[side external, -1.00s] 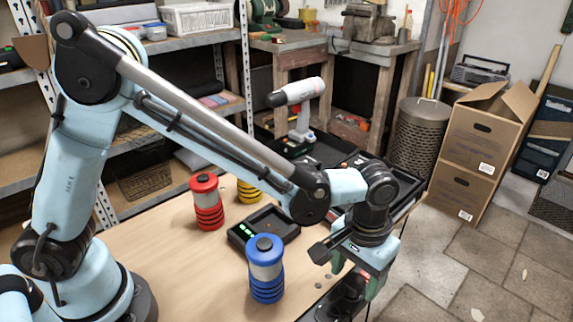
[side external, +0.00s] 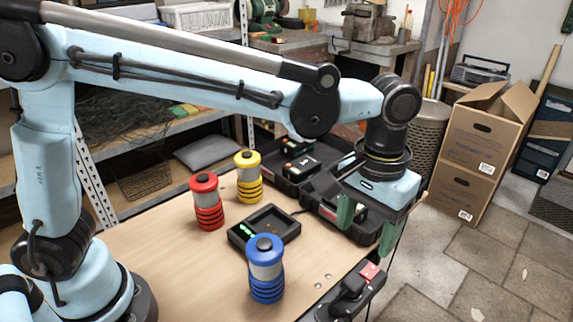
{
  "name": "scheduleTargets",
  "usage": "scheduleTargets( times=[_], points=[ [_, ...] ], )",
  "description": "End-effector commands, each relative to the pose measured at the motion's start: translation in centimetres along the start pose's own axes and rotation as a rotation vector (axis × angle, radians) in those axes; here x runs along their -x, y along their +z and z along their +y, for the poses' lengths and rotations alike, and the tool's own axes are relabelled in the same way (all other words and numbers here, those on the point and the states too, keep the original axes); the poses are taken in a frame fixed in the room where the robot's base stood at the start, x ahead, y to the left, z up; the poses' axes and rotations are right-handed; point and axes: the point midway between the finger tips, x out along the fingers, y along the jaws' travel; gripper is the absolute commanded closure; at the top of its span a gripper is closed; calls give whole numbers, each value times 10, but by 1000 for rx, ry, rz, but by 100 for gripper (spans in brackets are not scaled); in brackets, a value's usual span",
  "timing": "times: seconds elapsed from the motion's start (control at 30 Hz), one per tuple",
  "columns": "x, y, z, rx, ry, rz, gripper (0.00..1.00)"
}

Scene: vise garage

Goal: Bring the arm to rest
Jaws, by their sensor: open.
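My gripper (side external: 366,226) hangs at the right of the workbench, in front of the open black case. Its two green fingers point down and stand apart, with nothing seen held between them. My arm stretches from the left across the upper part of the view, raised above the bench. The pale drill is not visible; my arm covers the place where it stood.
A red lantern (side external: 207,202), a yellow lantern (side external: 248,177) and a blue lantern (side external: 265,270) stand upright on the bench (side external: 180,275). A black charger (side external: 263,227) lies among them. A black case (side external: 340,222) and a black device with a red block (side external: 352,290) are at the right.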

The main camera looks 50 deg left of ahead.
Motion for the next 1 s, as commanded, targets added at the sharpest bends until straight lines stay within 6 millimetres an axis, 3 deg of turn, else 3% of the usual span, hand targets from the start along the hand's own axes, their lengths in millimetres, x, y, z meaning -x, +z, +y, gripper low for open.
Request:
scheduleTargets(
  times=[0.23,0.37,0.7,1.0],
  points=[
    [0,0,-1,0,1,1,33],
    [4,0,-14,3,14,23,33],
    [21,10,-112,9,84,235,33],
    [12,39,-189,8,65,461,33]
  ],
)
